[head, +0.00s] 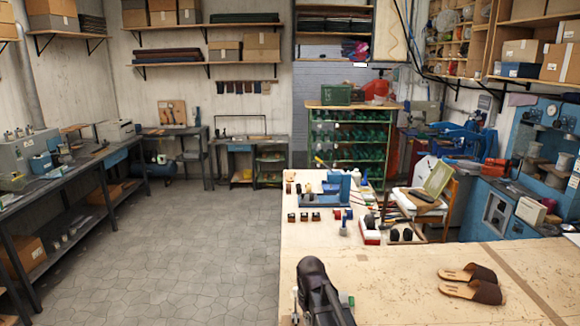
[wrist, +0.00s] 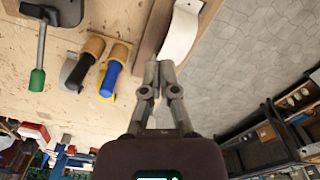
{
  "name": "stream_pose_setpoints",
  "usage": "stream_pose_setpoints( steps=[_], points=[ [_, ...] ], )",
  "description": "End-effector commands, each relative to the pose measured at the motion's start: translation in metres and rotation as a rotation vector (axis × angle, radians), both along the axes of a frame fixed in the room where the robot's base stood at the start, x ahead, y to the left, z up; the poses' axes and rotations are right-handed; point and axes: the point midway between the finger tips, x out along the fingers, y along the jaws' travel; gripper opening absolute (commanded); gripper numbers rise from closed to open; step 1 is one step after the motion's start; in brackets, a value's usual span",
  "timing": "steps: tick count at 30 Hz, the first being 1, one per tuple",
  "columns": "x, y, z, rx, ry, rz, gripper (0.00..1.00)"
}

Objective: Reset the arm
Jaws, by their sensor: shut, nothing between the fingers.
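My gripper (wrist: 159,72) shows in the wrist view with its two grey fingers together and nothing between them. It is over the edge of the wooden workbench (wrist: 80,114), beside a wooden piece with a curved pale strip (wrist: 181,32). What looks like part of my dark arm shows at the bottom of the head view, over the front left edge of the bench. The fingertips cannot be made out there.
Tools with blue (wrist: 110,80) and green (wrist: 37,80) handles lie near the gripper. Two brown sandals (head: 472,292) lie on the bench at right. A blue fixture (head: 335,187) and small parts stand farther back. The tiled floor (head: 200,240) at left is clear.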

Motion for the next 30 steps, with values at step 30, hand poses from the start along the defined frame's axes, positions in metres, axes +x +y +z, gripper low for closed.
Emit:
stream_pose_setpoints(
  steps=[30],
  points=[
    [-0.113, -0.116, -0.088, -0.001, 0.0, -0.429, 0.0]
  ],
)
